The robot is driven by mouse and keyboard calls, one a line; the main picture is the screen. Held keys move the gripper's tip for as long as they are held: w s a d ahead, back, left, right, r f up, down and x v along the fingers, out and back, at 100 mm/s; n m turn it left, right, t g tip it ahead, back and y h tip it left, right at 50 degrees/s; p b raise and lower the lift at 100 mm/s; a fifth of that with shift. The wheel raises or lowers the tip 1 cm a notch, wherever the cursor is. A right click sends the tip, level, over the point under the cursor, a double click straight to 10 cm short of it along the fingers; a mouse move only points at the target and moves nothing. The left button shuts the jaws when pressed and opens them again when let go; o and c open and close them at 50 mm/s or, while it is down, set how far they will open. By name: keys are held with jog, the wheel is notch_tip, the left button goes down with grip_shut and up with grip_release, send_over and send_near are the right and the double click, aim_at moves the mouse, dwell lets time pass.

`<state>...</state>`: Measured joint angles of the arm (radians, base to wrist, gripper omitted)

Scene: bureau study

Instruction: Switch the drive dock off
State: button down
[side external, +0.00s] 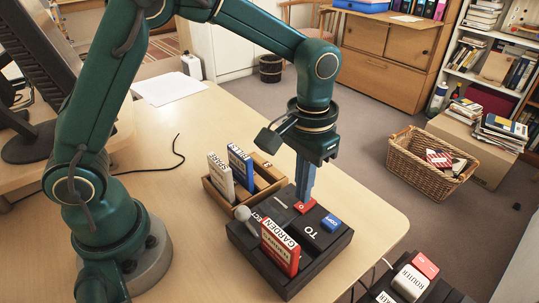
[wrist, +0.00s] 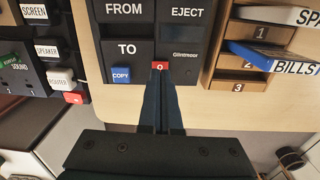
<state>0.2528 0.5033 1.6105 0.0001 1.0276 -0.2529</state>
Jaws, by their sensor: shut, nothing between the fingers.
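The drive dock (side external: 338,243) is a dark box on the desk with FROM and TO slots, seen from above in the wrist view (wrist: 142,30). Its red switch (side external: 300,207) marked 0 sits at the dock edge by my fingers; it also shows in the wrist view (wrist: 160,66). A blue COPY button (side external: 331,222) is beside it. A red GARDEN cartridge (side external: 280,247) stands upright in the dock. My gripper (side external: 304,200) is shut and empty, pointing down with its tips at the red switch (wrist: 160,74). I cannot tell whether they touch it.
A wooden rack (side external: 262,183) beside the dock holds a white cartridge (side external: 220,177) and a blue BILLS cartridge (side external: 241,168); its slot 3 looks empty. A grey-knobbed lever (side external: 242,213) stands by EJECT. A labelled switch panel (side external: 410,283) lies at the lower right.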

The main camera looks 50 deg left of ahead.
jog(key=shift+r, duration=2.6)
notch_tip(320, 180, up, 5)
jog(key=t, duration=0.2)
send_over(301, 205)
jog(key=s+a, duration=0.1)
jog(key=a, duration=0.1)
jog(key=s+a+r+n+t, duration=0.1)
jog(key=s+a+r+t, duration=0.15)
jog(key=s, duration=0.25)
jog(key=s+a+f+m+t, duration=0.1)
jog(key=s+a+f, duration=0.1)
jog(key=s+f, duration=0.2)
jog(key=shift+s+a, duration=0.4)
jog(key=shift+s, duration=1.15)
